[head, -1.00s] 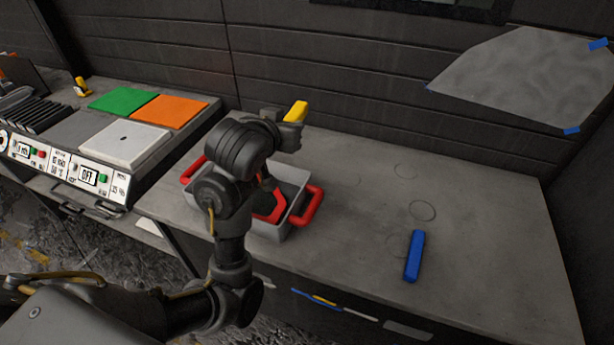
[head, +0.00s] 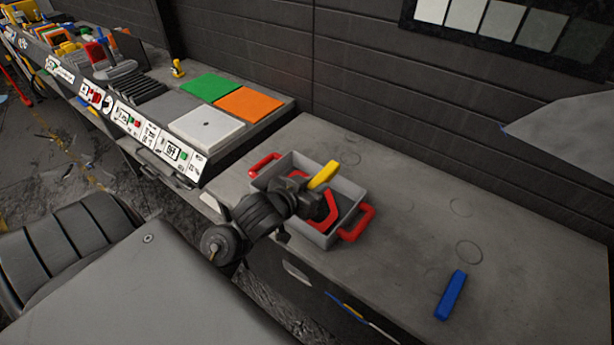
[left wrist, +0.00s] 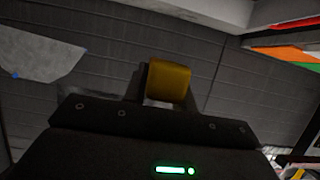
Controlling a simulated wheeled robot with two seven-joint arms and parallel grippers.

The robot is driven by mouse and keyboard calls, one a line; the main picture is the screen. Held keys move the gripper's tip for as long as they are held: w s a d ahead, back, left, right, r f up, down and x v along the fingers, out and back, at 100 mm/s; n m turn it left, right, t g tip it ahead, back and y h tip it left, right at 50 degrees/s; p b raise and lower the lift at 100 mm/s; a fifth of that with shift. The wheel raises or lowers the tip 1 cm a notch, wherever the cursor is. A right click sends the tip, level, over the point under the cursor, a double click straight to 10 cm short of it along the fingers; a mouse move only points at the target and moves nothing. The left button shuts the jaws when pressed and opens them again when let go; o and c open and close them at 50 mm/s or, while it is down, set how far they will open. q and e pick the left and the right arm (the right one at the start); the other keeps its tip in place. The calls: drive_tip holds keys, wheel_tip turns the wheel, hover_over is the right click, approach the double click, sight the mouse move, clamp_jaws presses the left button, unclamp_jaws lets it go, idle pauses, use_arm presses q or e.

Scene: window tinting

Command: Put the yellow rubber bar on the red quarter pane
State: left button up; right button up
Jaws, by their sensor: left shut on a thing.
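My left gripper (head: 311,186) is shut on the yellow rubber bar (head: 323,174) and holds it above a grey tray. The bar's end also shows in the left wrist view (left wrist: 168,80), sticking out past the gripper body. A flat plate on the bench at the left carries coloured squares: green (head: 211,87), orange (head: 249,104), white (head: 206,125) and dark grey (head: 172,105). None of these is plainly red; the orange one is the nearest in colour. My right gripper is not in view.
The grey tray (head: 346,192) with red handles stands on the bench below the gripper, a red tool partly inside. A blue bar (head: 451,295) lies at the right. The bench right of the tray is mostly clear.

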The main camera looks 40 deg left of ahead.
use_arm(q)
drive_tip(key=shift+s+a+f, duration=0.15)
drive_tip(key=w+a+f+b, duration=0.7)
drive_tip(key=w+a+f, duration=0.1)
drive_tip(key=w+f, duration=0.1)
drive_tip(key=shift+w+a+b, duration=0.3)
drive_tip(key=shift+w+a, duration=0.05)
drive_tip(key=shift+w, duration=0.1)
drive_tip(key=f+b, duration=0.2)
drive_tip(key=b, duration=0.1)
drive_tip(key=f+b, duration=0.2)
drive_tip(key=shift+w+a+f, duration=0.1)
drive_tip(key=shift+w+a, duration=0.2)
drive_tip(key=o, duration=0.9)
drive_tip(key=shift+o, duration=0.3)
